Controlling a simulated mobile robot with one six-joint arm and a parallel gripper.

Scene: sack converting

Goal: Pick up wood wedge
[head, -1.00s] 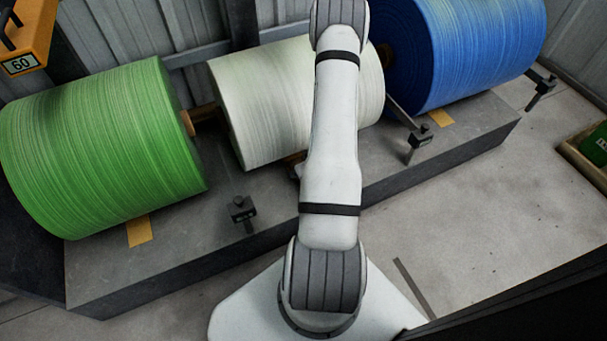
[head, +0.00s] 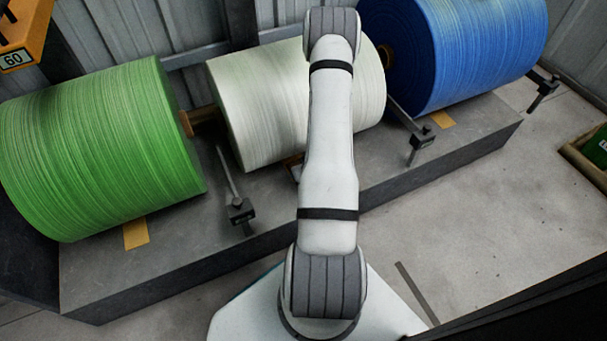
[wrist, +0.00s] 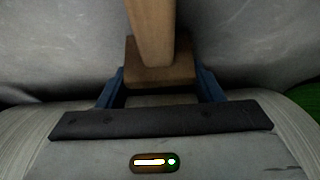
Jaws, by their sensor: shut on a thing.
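In the wrist view, my gripper (wrist: 160,76) has its two blue fingers on either side of a brown wooden block, the wood wedge (wrist: 138,72). The fingers are shut on it. A lighter wooden bar (wrist: 152,28) runs up from the block toward the top of the picture; I cannot tell whether it is part of the same piece. In the head view my gripper is hidden behind my arm. A small bit of brown wood (head: 291,163) shows beside my arm, low under the white roll.
A green roll (head: 95,150), a white roll (head: 262,100) and a blue roll (head: 465,50) rest along a dark grey plinth (head: 185,255). Small clamp stands (head: 240,210) stand near its front edge. An orange box marked 60 (head: 28,35) is upper left. Open floor (head: 480,205) lies right.

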